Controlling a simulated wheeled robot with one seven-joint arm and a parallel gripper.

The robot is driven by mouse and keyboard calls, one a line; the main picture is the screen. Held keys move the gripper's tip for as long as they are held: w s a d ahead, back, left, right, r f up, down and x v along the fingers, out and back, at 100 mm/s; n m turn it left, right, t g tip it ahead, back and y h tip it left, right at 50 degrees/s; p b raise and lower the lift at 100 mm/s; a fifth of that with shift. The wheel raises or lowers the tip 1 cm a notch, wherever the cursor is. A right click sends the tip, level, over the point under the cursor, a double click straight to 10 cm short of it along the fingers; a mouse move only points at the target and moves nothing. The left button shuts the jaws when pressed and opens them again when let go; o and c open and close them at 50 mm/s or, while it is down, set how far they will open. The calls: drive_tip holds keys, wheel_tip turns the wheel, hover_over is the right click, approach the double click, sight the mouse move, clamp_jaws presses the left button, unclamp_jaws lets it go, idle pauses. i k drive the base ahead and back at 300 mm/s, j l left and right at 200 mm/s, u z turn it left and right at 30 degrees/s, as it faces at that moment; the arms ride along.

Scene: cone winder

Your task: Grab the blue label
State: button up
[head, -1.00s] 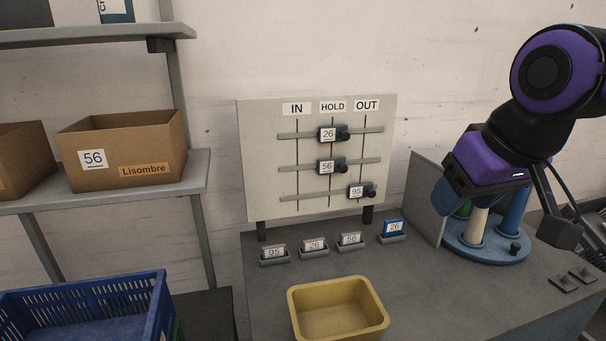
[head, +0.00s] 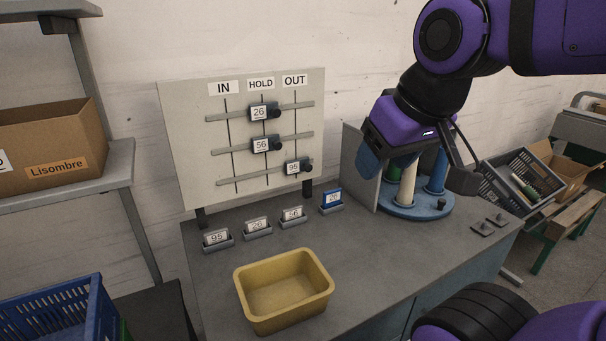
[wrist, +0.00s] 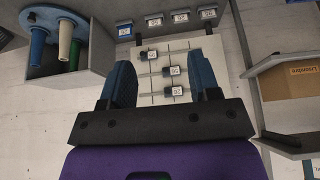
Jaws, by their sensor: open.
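The blue label (head: 332,197), marked 26, stands upright in a small grey holder on the bench, at the right end of a row of labels. In the wrist view a blue label (wrist: 125,29) shows at the left end of the row at the top. My gripper (head: 418,172) is open and empty, up and to the right of the blue label, in front of the round blue stand with cones. Its two fingers also show in the wrist view (wrist: 163,84), apart, with the board seen between them.
White labels 95 (head: 216,237), 26 (head: 257,225) and 56 (head: 292,215) stand left of the blue one. A yellow bin (head: 284,290) sits in front. The IN/HOLD/OUT board (head: 190,135) stands behind. A grey upright panel (head: 358,170) and the cone stand (head: 420,208) are to the right.

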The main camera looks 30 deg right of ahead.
sight(331, 198)
drive_tip(key=i+l, duration=0.1)
drive_tip(key=l, duration=0.4)
drive_tip(key=i+l, duration=0.1)
drive_tip(key=l, duration=0.4)
drive_tip(key=i+l, duration=0.1)
drive_tip(key=l, duration=0.35)
